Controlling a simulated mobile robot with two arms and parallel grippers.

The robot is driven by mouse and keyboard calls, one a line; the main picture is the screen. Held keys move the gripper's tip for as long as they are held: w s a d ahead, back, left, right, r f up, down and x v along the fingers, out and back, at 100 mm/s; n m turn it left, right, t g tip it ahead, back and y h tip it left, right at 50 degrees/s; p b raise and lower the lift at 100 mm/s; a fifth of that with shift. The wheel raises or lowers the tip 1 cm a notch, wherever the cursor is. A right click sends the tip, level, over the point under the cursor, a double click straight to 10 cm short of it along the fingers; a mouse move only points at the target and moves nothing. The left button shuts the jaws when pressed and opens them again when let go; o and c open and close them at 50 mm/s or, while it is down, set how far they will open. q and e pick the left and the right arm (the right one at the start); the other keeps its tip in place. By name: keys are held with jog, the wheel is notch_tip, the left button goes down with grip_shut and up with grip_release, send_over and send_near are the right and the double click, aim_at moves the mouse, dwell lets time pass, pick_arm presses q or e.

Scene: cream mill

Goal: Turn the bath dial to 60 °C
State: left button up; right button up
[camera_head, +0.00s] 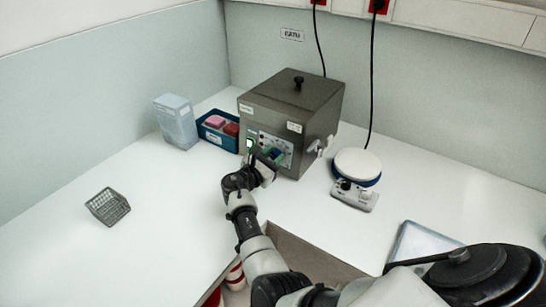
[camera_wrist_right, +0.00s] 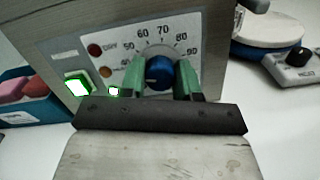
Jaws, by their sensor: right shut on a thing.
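The bath (camera_head: 292,100) is a grey metal box with a black lid knob, standing against the back wall. Its front panel has a blue bath dial (camera_wrist_right: 159,72) with a scale around it; 50, 60, 70, 80 and 90 can be read, with 70 near the top. My right gripper (camera_head: 272,155) is at the panel; in the wrist view its green fingers (camera_wrist_right: 160,82) stand on either side of the dial, shut on it. The dial's pointer is too small to read surely. A lit green switch (camera_wrist_right: 77,85) is left of it. My left gripper is not in view.
A blue tray (camera_head: 217,140) with pink and red items and a clear box (camera_head: 176,122) stand left of the bath. A white-topped device (camera_head: 355,178) stands to its right. A wire basket (camera_head: 108,206) lies on the left counter, with bare counter around it.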

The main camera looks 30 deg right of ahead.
jog(key=shift+f+m+b, duration=0.15)
jog(key=shift+m+b, duration=0.55)
jog(key=shift+b, duration=0.15)
jog(key=m+g+b, duration=0.1)
jog(key=m+b, duration=0.5)
jog(key=shift+m+b, duration=0.3)
jog(key=shift+m+g+b, duration=0.4)
jog(key=shift+m+b, duration=0.65)
jog(key=shift+m, duration=0.15)
jog(key=shift+r+m+y+b, duration=0.25)
jog(key=shift+m+b, duration=0.55)
jog(key=shift+m, duration=0.4)
jog(key=o, duration=0.9)
